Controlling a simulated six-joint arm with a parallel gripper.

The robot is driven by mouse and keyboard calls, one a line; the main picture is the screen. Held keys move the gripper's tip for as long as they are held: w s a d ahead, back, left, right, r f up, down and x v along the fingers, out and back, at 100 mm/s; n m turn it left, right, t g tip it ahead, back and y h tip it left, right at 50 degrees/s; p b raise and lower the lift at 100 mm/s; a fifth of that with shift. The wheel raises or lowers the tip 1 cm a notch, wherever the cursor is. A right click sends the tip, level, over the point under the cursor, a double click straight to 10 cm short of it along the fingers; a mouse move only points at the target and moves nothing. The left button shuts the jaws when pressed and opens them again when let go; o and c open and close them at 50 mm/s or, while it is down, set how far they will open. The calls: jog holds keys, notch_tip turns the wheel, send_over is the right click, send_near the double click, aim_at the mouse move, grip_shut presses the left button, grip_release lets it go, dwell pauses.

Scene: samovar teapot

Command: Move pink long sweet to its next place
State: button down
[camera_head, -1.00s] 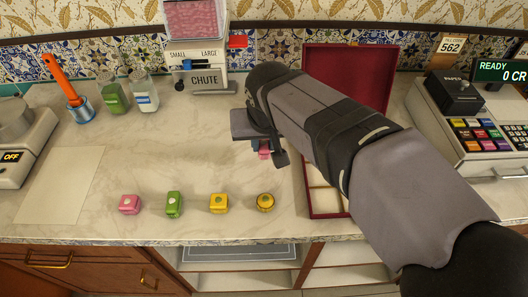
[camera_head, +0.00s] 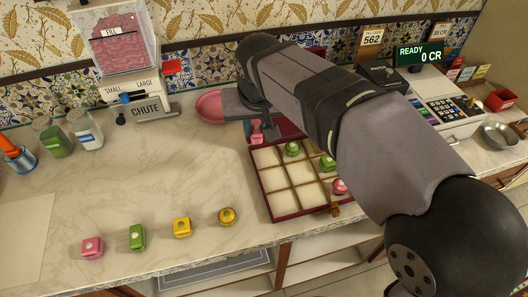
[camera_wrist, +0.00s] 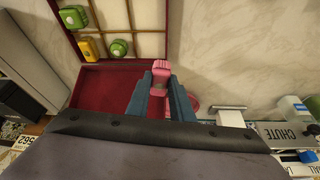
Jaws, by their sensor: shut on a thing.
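My gripper (camera_head: 256,124) is shut on the pink long sweet (camera_head: 257,135) and holds it near the back left corner of the red box (camera_head: 261,185). In the wrist view the sweet (camera_wrist: 160,77) sits between the blue fingertips (camera_wrist: 160,92), near the box's edge. The box has a grid of pale compartments, several of them empty. A green round sweet (camera_head: 292,149), another green sweet (camera_head: 328,163) and a pink sweet (camera_head: 340,187) lie in it. The wrist view also shows a yellow sweet (camera_wrist: 90,49) there. My arm hides part of the box and its lid.
A pink (camera_head: 92,247), a green (camera_head: 137,238), a yellow (camera_head: 182,227) and a round yellow sweet (camera_head: 227,216) stand along the counter front. The chute machine (camera_head: 147,110) and a pink dish (camera_head: 209,106) are behind. The cash register (camera_head: 445,108) is right. Mid-counter is clear.

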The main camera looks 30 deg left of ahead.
jog(key=shift+w+d+f+n+y+p, duration=0.15)
jog(key=shift+w+d+n, duration=0.15)
jog(key=shift+w, duration=0.25)
jog(key=shift+w+d+f+n+y+p, duration=0.15)
jog(key=shift+w+n, duration=0.15)
jog(key=shift+w, duration=0.2)
jog(key=shift+w+d+f+n+p, duration=0.15)
jog(key=shift+w+d+n, duration=0.15)
jog(key=shift+w, duration=0.25)
jog(key=shift+f, duration=5.05)
jog(key=shift+f, duration=0.2)
jog(key=c, duration=1.6)
grip_release()
jog(key=shift+o, duration=0.2)
jog(key=shift+r, duration=0.1)
